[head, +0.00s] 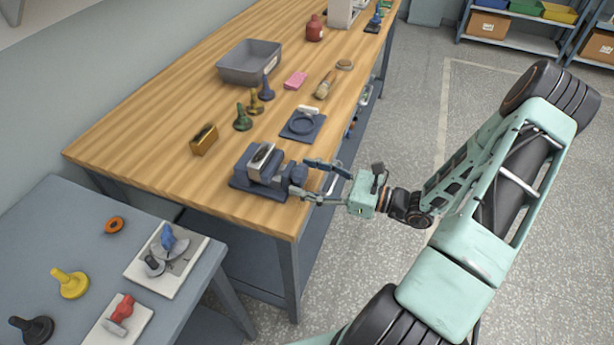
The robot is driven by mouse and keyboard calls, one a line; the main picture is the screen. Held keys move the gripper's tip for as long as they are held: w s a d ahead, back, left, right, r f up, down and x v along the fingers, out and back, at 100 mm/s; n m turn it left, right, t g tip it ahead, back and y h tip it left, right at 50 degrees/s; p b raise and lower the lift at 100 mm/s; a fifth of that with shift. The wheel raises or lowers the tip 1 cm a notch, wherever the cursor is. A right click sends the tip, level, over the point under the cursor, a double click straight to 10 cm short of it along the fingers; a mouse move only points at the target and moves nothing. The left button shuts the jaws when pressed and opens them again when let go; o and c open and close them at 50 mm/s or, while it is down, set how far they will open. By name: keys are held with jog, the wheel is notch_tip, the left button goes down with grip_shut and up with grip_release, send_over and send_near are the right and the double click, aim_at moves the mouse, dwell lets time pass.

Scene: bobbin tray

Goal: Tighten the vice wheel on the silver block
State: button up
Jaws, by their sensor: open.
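The blue-grey vice (239,183) sits on the wooden bench near its front right corner. A silver block (262,154) with a dark top stands between its jaws. The dark vice wheel (298,173) is on the vice's right side, facing my arm, and is small and partly covered by my fingers. My gripper (302,177) comes in from the right at wheel height. Its fingers are open, one on the far side and one on the near side of the wheel. I cannot tell whether they touch it.
A lower grey table (60,215) holds more parts at the left. The floor right of the bench is clear around my arm.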

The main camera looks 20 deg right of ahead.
jog(key=c, duration=1.2)
jog(key=shift+o, duration=0.2)
jog(key=shift+m, duration=0.3)
jog(key=m+p, duration=0.1)
jog(key=m, duration=0.1)
jog(key=shift+r+m+p, duration=0.1)
jog(key=shift+m+p, duration=0.85)
jog(key=shift+m, duration=1.25)
